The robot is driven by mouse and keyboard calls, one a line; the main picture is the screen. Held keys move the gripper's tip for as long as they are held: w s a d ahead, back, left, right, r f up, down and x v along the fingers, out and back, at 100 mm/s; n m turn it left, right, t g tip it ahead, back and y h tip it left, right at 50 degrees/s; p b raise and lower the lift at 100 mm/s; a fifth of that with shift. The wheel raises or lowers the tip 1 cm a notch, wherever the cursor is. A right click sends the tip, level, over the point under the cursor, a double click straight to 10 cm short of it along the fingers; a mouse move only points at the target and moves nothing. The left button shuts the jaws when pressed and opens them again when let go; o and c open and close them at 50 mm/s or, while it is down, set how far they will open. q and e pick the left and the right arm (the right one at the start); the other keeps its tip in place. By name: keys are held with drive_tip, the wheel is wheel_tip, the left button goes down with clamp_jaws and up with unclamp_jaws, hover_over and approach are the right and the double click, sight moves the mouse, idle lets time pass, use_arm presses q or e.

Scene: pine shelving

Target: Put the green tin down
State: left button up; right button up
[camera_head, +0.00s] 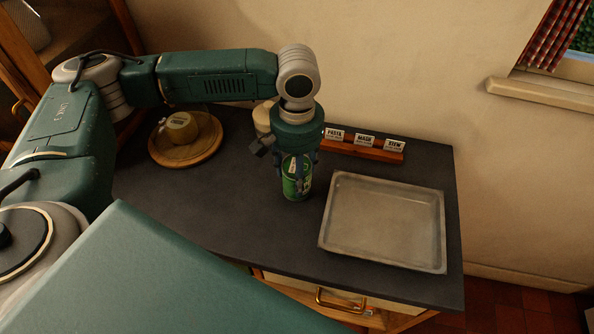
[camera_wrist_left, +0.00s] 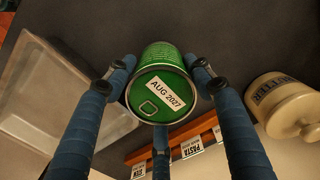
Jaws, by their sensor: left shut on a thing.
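The green tin (camera_head: 296,188) is upright at the dark counter, left of the metal tray. My left gripper (camera_head: 298,174) points straight down over it, with its blue fingers shut around the tin. In the left wrist view the tin (camera_wrist_left: 160,88) sits between the fingers, and its lid carries a white label reading "AUG 2027" and a pull ring. Whether the tin's base touches the counter or hangs just above it, I cannot tell. My right gripper is in neither view.
The dark counter (camera_head: 240,220) is clear left and front of the tin. A shallow, empty metal tray (camera_head: 385,222) lies to the right. Behind stand a wooden rail (camera_head: 362,148) with PASTA, MASH and STEW cards and a stoneware jar (camera_wrist_left: 285,104). A round board (camera_head: 190,153) holds cheese (camera_head: 180,128).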

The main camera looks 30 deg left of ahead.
use_arm(q)
drive_tip(key=o, duration=1.5)
drive_tip(key=shift+f, duration=0.1)
drive_tip(key=shift+c, duration=0.2)
